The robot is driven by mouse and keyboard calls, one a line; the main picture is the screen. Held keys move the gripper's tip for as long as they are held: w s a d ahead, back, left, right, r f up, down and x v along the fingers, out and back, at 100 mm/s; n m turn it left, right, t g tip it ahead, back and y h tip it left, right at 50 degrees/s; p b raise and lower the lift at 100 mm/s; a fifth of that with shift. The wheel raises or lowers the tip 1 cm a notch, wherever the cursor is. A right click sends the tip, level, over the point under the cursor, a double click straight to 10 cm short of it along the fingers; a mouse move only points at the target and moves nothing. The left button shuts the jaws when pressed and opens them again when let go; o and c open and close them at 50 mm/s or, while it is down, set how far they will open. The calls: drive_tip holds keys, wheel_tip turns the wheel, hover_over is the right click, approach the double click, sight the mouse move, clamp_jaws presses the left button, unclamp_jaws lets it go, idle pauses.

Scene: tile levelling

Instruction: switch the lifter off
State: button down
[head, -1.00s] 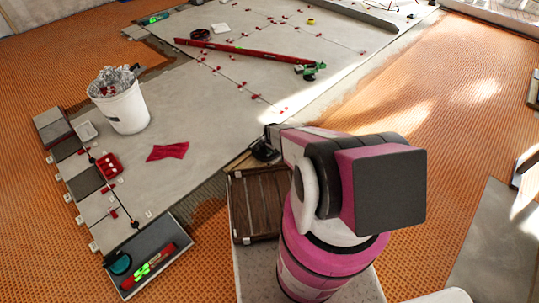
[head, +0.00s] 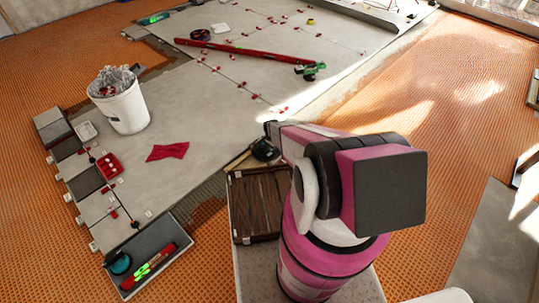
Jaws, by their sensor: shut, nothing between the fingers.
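A small black rounded device (head: 264,151), which looks like the lifter, sits at the far edge of the brown slatted panel (head: 258,208), by the grey tiled floor. Its switch is too small to make out. My gripper (head: 269,129) is at the far end of my pink and white arm, just above and beside the device. The gripper is shut and holds nothing. My arm hides part of this area, and I cannot tell whether the fingertips touch the device.
A white bucket (head: 126,112) and a red cloth (head: 167,151) are on the tiles to the left. A grey tray (head: 172,262) with tools is at front left. A long red level (head: 240,51) and a green tool (head: 311,71) lie farther back. Orange matting (head: 420,125) is open at right.

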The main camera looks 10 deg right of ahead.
sight(271, 153)
drive_tip(key=shift+r, duration=2)
